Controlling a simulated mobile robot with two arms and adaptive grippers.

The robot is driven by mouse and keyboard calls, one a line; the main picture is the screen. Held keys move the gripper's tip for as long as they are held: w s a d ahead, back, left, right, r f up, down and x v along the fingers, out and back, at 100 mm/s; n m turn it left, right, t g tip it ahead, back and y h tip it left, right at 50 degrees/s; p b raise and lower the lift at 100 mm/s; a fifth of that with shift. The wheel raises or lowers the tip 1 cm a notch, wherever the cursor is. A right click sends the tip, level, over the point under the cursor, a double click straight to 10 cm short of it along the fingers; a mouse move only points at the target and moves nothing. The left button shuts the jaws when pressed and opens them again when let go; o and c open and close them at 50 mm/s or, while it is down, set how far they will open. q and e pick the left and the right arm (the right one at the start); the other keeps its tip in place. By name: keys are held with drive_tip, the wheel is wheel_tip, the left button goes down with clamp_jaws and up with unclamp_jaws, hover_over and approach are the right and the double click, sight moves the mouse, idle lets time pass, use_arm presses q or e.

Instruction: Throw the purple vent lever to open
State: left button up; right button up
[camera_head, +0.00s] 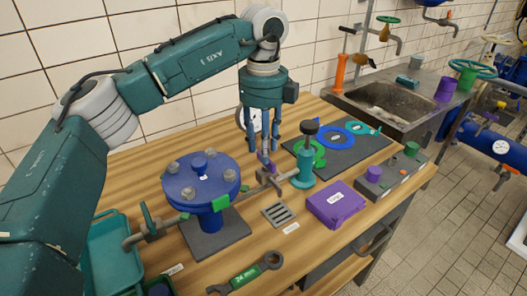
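The purple vent lever (264,158) stands up from a small grey fitting on the pipe line (270,180) between the blue bolted flange (201,186) and the teal valve (303,168). My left gripper (263,148) points down from above. Its fingers are spread, with their tips around or just above the lever's upper end; I cannot tell if they touch it. A round white gauge (256,120) is partly hidden behind the fingers. My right gripper is not in view.
A purple box (335,203), a drain grate (279,214) and a green-handled wrench (245,274) lie in front on the wooden bench. A dark mat (362,151) holds coloured rings. A grey control box (392,177) stands right. A sink (395,103) is behind.

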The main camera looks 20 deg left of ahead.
use_arm(q)
wheel_tip(320, 180, up, 10)
idle(0.3)
drive_tip(key=shift+f, duration=0.1)
